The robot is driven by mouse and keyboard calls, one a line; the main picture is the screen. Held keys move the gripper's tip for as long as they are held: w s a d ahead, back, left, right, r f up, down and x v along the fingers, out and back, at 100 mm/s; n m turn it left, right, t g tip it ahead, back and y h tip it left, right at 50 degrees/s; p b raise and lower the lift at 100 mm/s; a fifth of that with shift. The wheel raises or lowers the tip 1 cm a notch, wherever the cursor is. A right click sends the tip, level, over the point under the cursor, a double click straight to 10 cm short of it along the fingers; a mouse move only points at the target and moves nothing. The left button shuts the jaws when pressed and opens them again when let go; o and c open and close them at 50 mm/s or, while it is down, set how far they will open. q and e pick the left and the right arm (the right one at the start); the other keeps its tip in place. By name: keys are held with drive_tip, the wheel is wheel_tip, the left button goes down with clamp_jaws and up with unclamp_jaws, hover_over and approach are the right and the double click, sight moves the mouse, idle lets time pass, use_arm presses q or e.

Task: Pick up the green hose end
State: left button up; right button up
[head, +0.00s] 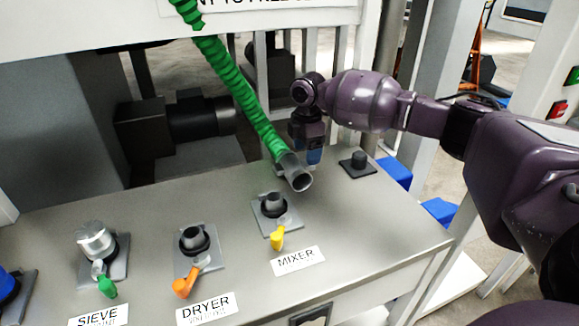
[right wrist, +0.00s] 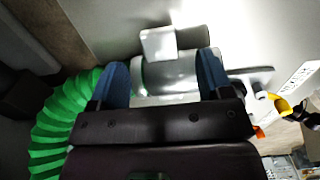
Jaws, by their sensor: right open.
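The green hose (head: 240,88) hangs down from the top of the head view and ends in a grey cylindrical hose end (head: 296,173) above the bench. My right gripper (head: 312,156) is right beside the hose end, pointing down, with a blue finger showing. In the right wrist view its two blue fingers (right wrist: 163,62) are apart, with the grey hose end (right wrist: 165,76) between them. The green hose (right wrist: 62,120) runs off to the left there. I cannot tell whether the fingers touch the hose end. My left gripper is not in view.
The grey bench (head: 345,220) carries ports labelled mixer (head: 272,205), dryer (head: 194,239) and sieve (head: 95,240), the sieve one with a silver cap. They have yellow, orange and green handles. A blue part (head: 8,286) shows at the left edge.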

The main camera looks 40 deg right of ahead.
drive_tip(key=f, duration=0.2)
drive_tip(key=f+b, duration=0.1)
drive_tip(key=f, duration=0.1)
drive_tip(key=shift+s+d, duration=0.15)
drive_tip(key=shift+d, duration=0.2)
drive_tip(key=shift+f, duration=0.5)
drive_tip(key=shift+r, duration=0.2)
clamp_jaws()
drive_tip(key=shift+r, duration=0.3)
wheel_tip(320, 180, up, 20)
drive_tip(key=p, duration=0.4)
drive_tip(key=shift+f, duration=0.25)
